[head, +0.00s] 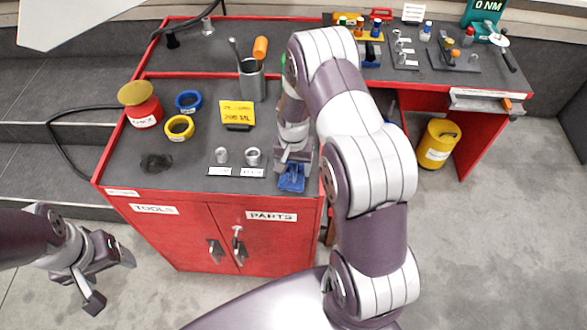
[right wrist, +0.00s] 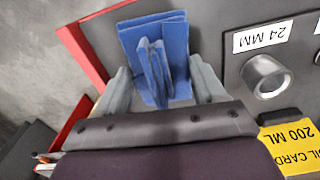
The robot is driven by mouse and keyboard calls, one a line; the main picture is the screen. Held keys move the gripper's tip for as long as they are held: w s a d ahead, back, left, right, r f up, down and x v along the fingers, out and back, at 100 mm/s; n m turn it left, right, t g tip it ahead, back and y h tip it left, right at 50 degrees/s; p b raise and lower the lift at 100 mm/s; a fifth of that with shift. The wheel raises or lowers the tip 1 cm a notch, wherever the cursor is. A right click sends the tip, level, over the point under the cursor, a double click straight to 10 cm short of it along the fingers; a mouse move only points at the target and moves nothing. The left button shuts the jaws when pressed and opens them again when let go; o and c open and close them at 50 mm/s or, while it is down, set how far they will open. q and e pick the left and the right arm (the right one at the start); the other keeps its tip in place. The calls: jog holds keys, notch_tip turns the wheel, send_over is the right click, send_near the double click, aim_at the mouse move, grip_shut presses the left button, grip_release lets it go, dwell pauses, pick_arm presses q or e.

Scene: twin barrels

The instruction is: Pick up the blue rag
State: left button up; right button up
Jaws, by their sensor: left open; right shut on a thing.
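The blue rag (head: 291,179) lies at the front right corner of the red cabinet's dark top. In the right wrist view the blue rag (right wrist: 150,45) is bunched up in a fold between the fingers. My right gripper (head: 292,163) points down over the rag and is shut on it; the right wrist view shows its two fingers (right wrist: 158,92) on either side of the fold. Part of the rag is spread flat beyond the fingers. My left gripper (head: 112,277) is open and empty, out in front of the cabinet at the lower left.
Two metal sockets (head: 252,156) with labels stand left of the rag. A yellow card (head: 237,113), yellow tape roll (head: 180,128), blue tape roll (head: 188,102), red can (head: 143,111), dark rag (head: 156,163) and grey cup (head: 251,80) occupy the top. A yellow bin (head: 437,145) stands right.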

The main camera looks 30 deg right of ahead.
jog(key=r, duration=0.2)
jog(key=r+b, duration=0.1)
jog(key=r, duration=0.1)
jog(key=shift+w+d+r, duration=0.1)
jog(key=shift+w+d, duration=0.1)
jog(key=shift+d, duration=0.15)
jog(key=w+d+r+b, duration=0.1)
jog(key=w+d+r, duration=0.3)
jog(key=d, duration=0.6)
notch_tip(320, 180, up, 3)
jog(key=shift+f+b, duration=0.1)
jog(key=shift+b, duration=0.25)
jog(key=shift+w+d, duration=0.1)
